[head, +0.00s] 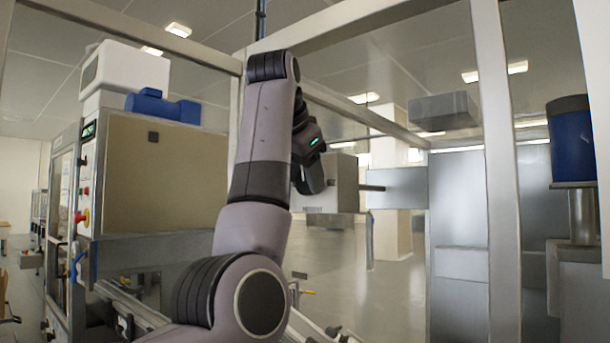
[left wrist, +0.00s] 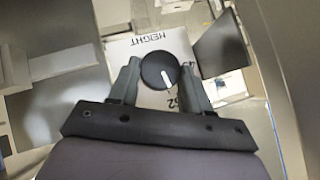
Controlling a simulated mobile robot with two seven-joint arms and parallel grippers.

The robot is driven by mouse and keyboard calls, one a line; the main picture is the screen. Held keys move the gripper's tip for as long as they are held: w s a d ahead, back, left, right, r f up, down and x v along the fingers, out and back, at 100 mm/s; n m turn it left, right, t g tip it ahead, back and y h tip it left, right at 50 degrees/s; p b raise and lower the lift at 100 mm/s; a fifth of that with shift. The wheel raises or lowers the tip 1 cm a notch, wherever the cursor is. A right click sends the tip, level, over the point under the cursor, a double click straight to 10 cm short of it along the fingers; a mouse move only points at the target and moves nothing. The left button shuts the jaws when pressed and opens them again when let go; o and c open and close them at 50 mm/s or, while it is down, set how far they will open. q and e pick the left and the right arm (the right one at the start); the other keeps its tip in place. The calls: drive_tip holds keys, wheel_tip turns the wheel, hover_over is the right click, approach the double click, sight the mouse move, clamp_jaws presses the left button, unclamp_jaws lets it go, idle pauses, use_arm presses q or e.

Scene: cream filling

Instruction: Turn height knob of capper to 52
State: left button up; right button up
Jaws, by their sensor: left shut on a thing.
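The height knob (left wrist: 157,66) is a round black dial with a white pointer line, seen in the left wrist view on a pale panel (left wrist: 120,50). The word HEIGHT appears upside down above it, and an upside-down 52 shows below it, partly by the right finger. The pointer line slants down and slightly right, toward the 52. My left gripper (left wrist: 160,69) is shut on the knob, one finger on each side. In the head view, my left arm hides the knob; the grey capper box (head: 340,190) shows just right of my wrist. My right gripper is not in view.
A metal frame post (head: 497,170) stands right of my arm, with beams overhead. A large beige machine cabinet (head: 160,180) stands at left. A blue cylinder (head: 572,145) is at the far right. Open floor (head: 395,285) shows beyond the capper.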

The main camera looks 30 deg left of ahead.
use_arm(q)
drive_tip(key=shift+h, duration=0.3)
drive_tip(key=shift+f, duration=0.1)
drive_tip(key=o, duration=1.1)
drive_tip(key=shift+c, duration=0.2)
drive_tip(key=v, duration=0.7)
drive_tip(key=shift+b, duration=0.35)
